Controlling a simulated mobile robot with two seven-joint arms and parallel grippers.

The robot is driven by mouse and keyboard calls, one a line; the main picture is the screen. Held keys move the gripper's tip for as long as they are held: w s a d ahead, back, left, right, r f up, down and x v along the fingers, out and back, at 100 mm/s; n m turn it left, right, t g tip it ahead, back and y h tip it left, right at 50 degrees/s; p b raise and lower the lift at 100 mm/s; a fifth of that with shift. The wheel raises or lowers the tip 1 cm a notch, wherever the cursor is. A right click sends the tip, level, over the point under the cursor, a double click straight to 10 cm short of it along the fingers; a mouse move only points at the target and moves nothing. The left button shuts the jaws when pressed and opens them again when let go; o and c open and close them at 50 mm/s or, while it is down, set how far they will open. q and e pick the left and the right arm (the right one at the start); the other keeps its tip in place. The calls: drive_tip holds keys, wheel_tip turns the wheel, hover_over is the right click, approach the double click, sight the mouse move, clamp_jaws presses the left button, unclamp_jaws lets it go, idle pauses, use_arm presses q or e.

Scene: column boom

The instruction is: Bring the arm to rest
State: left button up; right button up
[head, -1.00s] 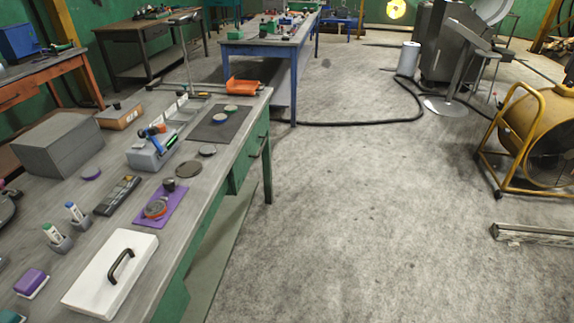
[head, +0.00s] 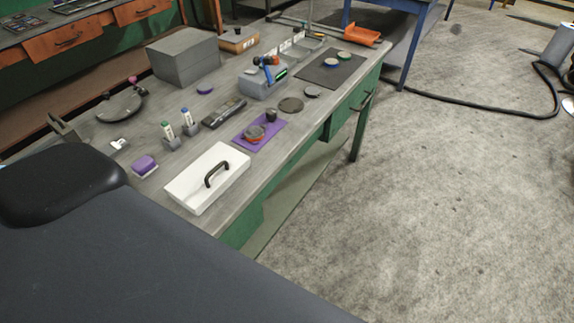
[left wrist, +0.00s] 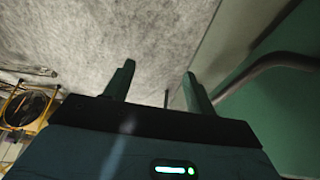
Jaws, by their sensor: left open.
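My left gripper (left wrist: 158,88) shows in the left wrist view. Its two fingers stand apart with nothing between them, and the grey floor lies beyond. A green panel and a dark bar (left wrist: 265,65) are to its right in that view. Neither gripper shows in the head view. A large dark part of my own body fills the lower left there. The workbench (head: 100,150) stands beyond it, with its green side facing the floor.
A black hose (head: 480,97) lies on the floor at right. The floor between is clear.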

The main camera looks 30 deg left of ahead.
use_arm(q)
drive_tip(key=shift+w+d+f+t+h, duration=0.15)
drive_tip(key=shift+w+d+f+t, duration=0.15)
drive_tip(key=shift+f+t, duration=0.35)
drive_tip(key=shift+w+d+f+t+h, duration=0.2)
drive_tip(key=shift+w+f+t, duration=0.25)
drive_tip(key=shift+t, duration=0.35)
drive_tip(key=shift+w+d+f+t+h, duration=0.2)
drive_tip(key=shift+w+f+t, duration=0.1)
drive_tip(key=shift+f+t, duration=0.4)
drive_tip(key=shift+r, duration=0.15)
